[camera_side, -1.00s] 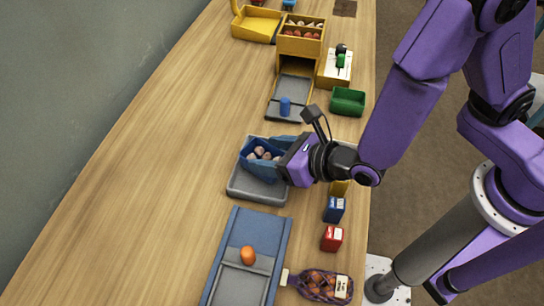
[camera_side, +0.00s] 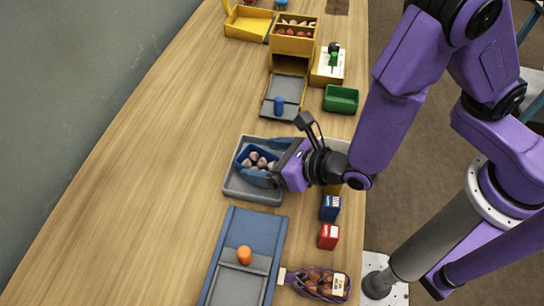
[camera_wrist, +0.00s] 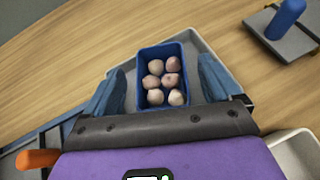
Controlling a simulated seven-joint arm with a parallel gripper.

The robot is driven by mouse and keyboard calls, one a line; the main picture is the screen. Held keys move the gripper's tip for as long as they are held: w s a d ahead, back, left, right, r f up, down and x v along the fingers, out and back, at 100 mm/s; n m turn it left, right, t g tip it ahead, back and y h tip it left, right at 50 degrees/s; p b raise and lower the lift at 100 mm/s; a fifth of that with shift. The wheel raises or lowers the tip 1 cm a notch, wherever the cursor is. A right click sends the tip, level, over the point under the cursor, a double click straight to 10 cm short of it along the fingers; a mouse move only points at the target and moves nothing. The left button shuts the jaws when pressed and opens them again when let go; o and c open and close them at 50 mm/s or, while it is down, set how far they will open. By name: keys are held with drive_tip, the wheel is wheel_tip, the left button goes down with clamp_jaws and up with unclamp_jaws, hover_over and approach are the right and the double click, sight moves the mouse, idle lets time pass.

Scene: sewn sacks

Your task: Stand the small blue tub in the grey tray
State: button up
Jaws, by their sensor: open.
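The small blue tub (camera_side: 240,162) stands upright inside the grey tray (camera_side: 240,190) and holds several round pale pink-brown items. In the wrist view the tub (camera_wrist: 160,49) sits between my fingers, with the tray (camera_wrist: 212,55) around it. My gripper (camera_side: 264,164) is open, with one blue finger on each side of the tub. In the wrist view a gap shows between each finger of my gripper (camera_wrist: 160,88) and the tub. My wrist hides the tray's right part in the side view.
A blue ramp-like board with an orange object (camera_side: 244,255) is in front. A blue cylinder (camera_side: 279,104) stands on a grey plate behind. A green bin (camera_side: 341,99), a blue box (camera_side: 330,208) and a red box (camera_side: 328,237) line the right edge. The table's left is clear.

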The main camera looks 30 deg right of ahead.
drive_tip(key=v, duration=1.2)
drive_tip(key=shift+r, duration=0.15)
drive_tip(key=w+d+r+m+g+h, duration=0.1)
drive_tip(key=w+d+r+m+h, duration=0.1)
drive_tip(key=d+m+h, duration=0.4)
drive_tip(key=w+d+r+m+g+h, duration=0.1)
drive_tip(key=w+d+r+m+h, duration=0.15)
drive_tip(key=d+m, duration=0.75)
drive_tip(key=s+d+r+m+g+y, duration=0.2)
drive_tip(key=s+d+m+g, duration=0.5)
drive_tip(key=s+m, duration=0.4)
drive_tip(key=shift+r+m+g+y, duration=0.25)
drive_tip(key=shift+m+g+y, duration=0.35)
drive_tip(key=shift+g, duration=0.3)
